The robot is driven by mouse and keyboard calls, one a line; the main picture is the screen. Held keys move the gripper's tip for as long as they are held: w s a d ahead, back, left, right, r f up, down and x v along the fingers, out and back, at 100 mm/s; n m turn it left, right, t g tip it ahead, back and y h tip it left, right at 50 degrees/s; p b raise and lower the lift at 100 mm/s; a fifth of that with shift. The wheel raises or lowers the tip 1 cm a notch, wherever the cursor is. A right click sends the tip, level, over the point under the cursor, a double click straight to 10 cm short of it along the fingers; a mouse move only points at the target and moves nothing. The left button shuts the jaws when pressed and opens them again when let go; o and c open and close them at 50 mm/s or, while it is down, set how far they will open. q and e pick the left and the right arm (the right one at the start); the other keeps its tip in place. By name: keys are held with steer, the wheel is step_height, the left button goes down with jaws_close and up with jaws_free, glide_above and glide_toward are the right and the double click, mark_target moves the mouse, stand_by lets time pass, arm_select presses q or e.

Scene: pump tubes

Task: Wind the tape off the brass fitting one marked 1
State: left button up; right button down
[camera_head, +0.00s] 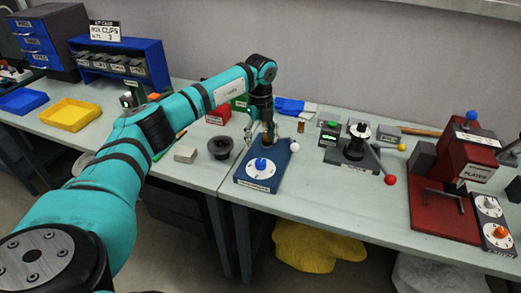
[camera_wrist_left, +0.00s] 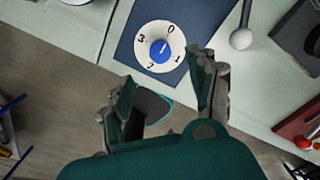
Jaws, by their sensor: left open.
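My left gripper (camera_head: 263,135) is open over the back part of a blue base plate (camera_head: 243,175). The plate carries a white dial (camera_head: 262,171) with a blue knob (camera_head: 261,163). In the left wrist view, the open fingers (camera_wrist_left: 165,70) are empty, near the dial (camera_wrist_left: 145,47), whose numbers 0 to 3 surround the knob (camera_wrist_left: 160,50). A small brass-coloured piece (camera_head: 300,127) stands on the table right of the gripper; no mark or tape can be made out on it. The gripper partly hides what is beneath it. My right gripper cannot be made out.
A white ball-ended lever (camera_head: 294,147) is at the plate's right. A dark cup-shaped part (camera_head: 220,147) and a pale block (camera_head: 185,154) lie left of it.

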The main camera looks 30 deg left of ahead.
arm_select(q)
step_height(320, 180, up, 2)
steer(key=shift+r, duration=0.2)
stand_by(0.4)
